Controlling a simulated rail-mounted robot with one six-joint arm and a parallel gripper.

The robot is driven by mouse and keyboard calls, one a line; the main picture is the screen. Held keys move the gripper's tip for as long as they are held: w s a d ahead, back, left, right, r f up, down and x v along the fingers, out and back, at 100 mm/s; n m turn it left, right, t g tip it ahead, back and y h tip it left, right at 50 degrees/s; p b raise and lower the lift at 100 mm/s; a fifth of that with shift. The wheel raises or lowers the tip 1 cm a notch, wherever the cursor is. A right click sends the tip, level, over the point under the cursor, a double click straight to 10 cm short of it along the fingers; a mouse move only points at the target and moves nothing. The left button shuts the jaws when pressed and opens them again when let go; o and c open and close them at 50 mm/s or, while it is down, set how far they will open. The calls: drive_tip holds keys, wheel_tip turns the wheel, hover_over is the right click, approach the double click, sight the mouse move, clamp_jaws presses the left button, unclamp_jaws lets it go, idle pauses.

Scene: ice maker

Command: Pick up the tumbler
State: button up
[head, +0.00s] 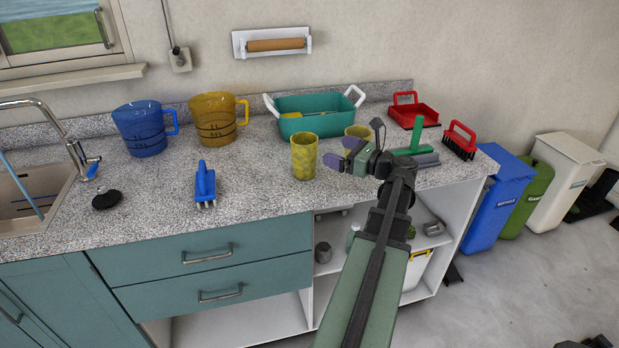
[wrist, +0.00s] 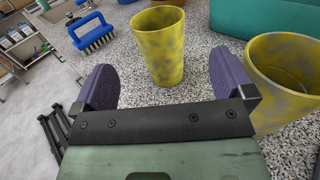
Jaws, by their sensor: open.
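Two yellow mottled tumblers stand upright on the speckled counter. The nearer tumbler (head: 304,157) is left of my gripper (head: 341,153) in the head view. In the wrist view this tumbler (wrist: 161,45) stands straight ahead, beyond and between my open purple fingers (wrist: 164,88), with nothing held. The second tumbler (head: 357,131) is behind my gripper, partly hidden by it in the head view. It also shows in the wrist view (wrist: 283,85), close outside my right finger, its open rim facing up.
A teal tub (head: 318,115) with white handles stands behind the tumblers. A blue brush (head: 204,184) lies to the left, with blue (head: 144,128) and amber (head: 214,118) measuring jugs behind. A green-handled tool (head: 412,150), red dustpan (head: 414,113) and red brush (head: 460,140) are right.

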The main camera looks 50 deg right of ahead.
drive_tip(key=w, duration=0.7)
drive_tip(key=w+a, duration=0.1)
drive_tip(key=w, duration=0.2)
drive_tip(key=shift+w+f, duration=0.1)
drive_tip(key=shift+w, duration=0.2)
drive_tip(key=c, duration=1)
drive_tip(key=shift+c, duration=0.2)
wheel_tip(320, 180, up, 20)
drive_tip(key=p, duration=2)
hover_over(316, 144)
drive_tip(key=w, duration=0.3)
drive_tip(key=shift+a, duration=0.15)
